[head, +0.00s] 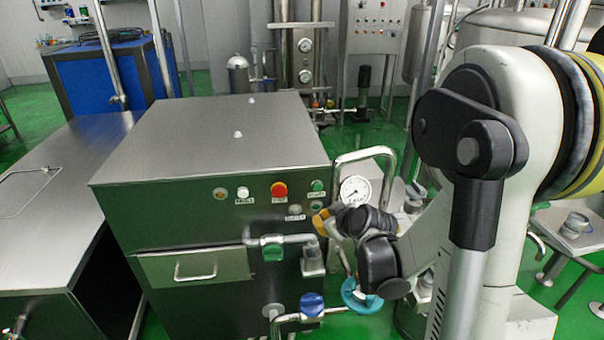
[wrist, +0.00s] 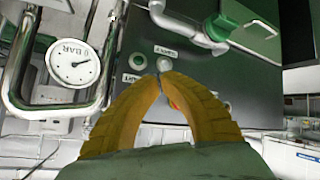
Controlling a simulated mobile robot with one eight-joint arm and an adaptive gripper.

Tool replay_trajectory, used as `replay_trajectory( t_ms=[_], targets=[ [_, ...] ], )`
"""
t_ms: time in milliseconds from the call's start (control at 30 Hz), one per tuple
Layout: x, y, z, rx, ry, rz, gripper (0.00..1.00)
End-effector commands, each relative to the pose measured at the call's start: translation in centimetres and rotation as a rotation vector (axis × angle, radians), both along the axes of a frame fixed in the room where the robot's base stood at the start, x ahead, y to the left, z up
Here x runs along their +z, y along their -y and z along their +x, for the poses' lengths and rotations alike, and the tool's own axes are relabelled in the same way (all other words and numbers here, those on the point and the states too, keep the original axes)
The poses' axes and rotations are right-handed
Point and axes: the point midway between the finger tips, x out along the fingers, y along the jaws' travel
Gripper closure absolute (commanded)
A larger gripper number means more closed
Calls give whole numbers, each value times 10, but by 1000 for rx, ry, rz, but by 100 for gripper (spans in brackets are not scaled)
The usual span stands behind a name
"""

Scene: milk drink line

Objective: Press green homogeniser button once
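The green button (head: 317,186) is at the upper right of the front panel of the steel homogeniser cabinet (head: 200,150). The red button (head: 279,190) is to its left; part of it shows behind my fingers in the wrist view (wrist: 173,99). My gripper (head: 318,220) is just below and in front of the green button in the head view. In the wrist view its yellow fingers (wrist: 158,77) meet at the tips with nothing between them. I see no clear contact with the panel.
A white button (head: 243,192), a yellowish lamp (head: 219,193) and a pale round fitting (head: 295,210) share the panel. A pressure gauge (head: 355,190) on a bent pipe stands right of my gripper. A green-handled valve (head: 272,248) and blue-handled valve (head: 312,304) protrude below.

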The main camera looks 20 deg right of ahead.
Motion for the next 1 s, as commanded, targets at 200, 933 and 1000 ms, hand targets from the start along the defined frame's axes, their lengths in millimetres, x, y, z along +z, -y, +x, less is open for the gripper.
replay_trajectory(
  t_ms=[200, 933, 1000],
  targets=[
    [-5, 8, 2, 1, 12, -14, 100],
    [-4, 21, 49, 2, 11, -12, 100],
    [-4, 23, 58, 2, 11, -12, 100]
  ],
)
